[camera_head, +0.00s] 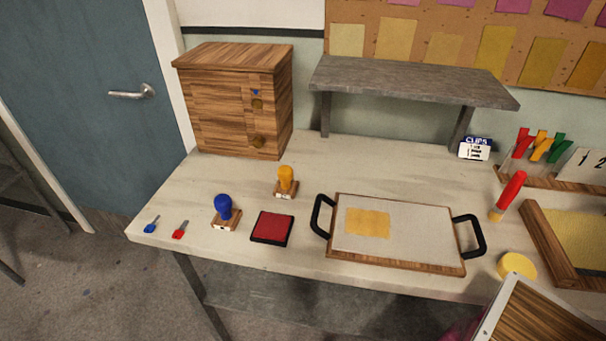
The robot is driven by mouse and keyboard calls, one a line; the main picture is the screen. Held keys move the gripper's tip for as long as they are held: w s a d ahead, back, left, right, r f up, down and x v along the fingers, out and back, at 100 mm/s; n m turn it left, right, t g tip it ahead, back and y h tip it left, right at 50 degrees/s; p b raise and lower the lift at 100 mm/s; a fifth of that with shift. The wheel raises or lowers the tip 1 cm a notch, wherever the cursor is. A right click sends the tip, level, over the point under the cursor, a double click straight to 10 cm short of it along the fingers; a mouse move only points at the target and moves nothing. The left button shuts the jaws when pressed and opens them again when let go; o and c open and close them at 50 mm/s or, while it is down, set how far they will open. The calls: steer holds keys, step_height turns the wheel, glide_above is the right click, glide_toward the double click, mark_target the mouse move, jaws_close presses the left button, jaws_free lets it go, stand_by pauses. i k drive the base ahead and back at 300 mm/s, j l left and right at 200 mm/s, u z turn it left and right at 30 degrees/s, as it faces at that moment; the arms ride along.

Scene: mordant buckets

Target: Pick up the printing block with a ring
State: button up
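Two printing blocks stand upright on the left half of the pale bench (160,209). One has a blue knob handle (223,206) on a small wooden base. The other, a little behind and to the right, has a yellow-orange handle (286,179) on a similar base with a pale front label. The marks on both are too small to read, so I cannot tell which has a ring. Their undersides are hidden. My gripper is not in view.
A red ink pad (271,228) lies between the blocks and a black-handled tray (415,243). Blue (151,225) and red (180,230) small tools lie left. A wooden cabinet (230,100) and grey shelf (410,82) stand behind. A red-topped cylinder (511,190) is at right.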

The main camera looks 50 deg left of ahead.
mark_target(285, 187)
steer(key=u, duration=2.3)
